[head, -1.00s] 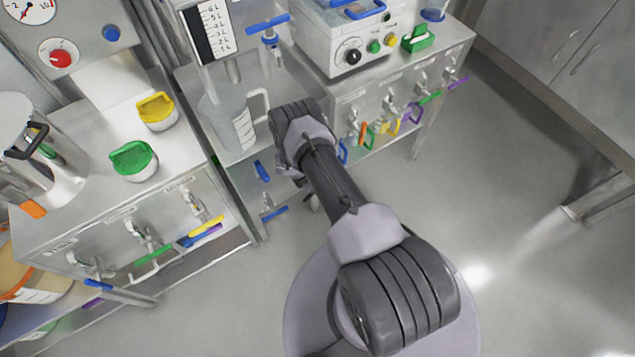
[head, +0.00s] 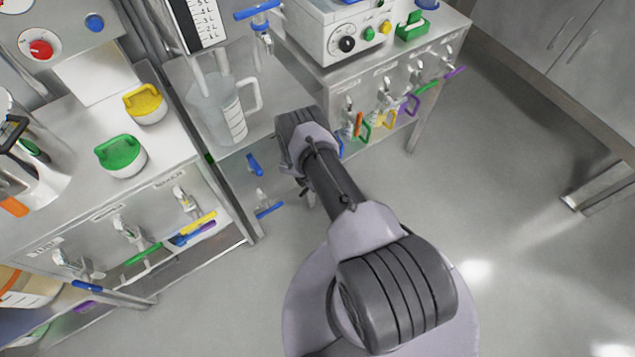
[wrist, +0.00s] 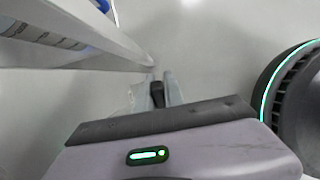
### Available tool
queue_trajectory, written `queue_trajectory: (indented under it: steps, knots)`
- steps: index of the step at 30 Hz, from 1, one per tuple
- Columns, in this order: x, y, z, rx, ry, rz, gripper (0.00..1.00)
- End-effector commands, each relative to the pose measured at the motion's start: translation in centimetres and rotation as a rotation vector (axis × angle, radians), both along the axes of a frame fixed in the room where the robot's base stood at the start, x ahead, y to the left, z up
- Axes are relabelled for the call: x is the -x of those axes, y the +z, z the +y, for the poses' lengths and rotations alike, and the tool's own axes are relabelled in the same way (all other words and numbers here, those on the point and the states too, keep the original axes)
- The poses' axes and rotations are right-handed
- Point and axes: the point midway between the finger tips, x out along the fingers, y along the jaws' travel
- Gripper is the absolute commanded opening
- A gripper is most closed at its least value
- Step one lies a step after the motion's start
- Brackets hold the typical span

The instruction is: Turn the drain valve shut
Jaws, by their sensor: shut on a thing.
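A small metal tap with a blue lever (head: 268,210) is low under the middle bench, left of my arm in the head view. Another blue lever (head: 254,165) is just above it. A metal valve with a blue handle (head: 257,11) is higher, at the top of the bench. I cannot tell which is the drain valve. In the wrist view my gripper (wrist: 157,92) has its pale fingers closed around a small dark piece, whose identity is unclear. In the head view my arm hides most of the gripper.
A clear jug (head: 222,108) stands on the middle bench. Several taps with coloured levers line the right bench (head: 330,80) and left bench front. Green (head: 120,154) and yellow (head: 145,102) lidded tubs stand at left. Open floor (head: 480,210) lies to the right.

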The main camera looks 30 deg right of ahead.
Motion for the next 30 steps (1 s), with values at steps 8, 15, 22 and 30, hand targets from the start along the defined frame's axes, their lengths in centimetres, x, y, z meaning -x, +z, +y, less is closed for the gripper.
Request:
queue_trajectory:
  steps: [8, 15, 22, 30]
  knots:
    - [0.14, -0.53, 0.09, -0.121, -0.002, 0.004, 0.0]
    - [0.12, -0.54, 0.11, -0.126, 0.001, 0.005, 0.0]
    - [0.05, -0.52, 0.11, -0.125, 0.001, 0.004, 0.35]
    - [0.07, -0.47, 0.15, -0.116, 0.001, 0.004, 0.35]
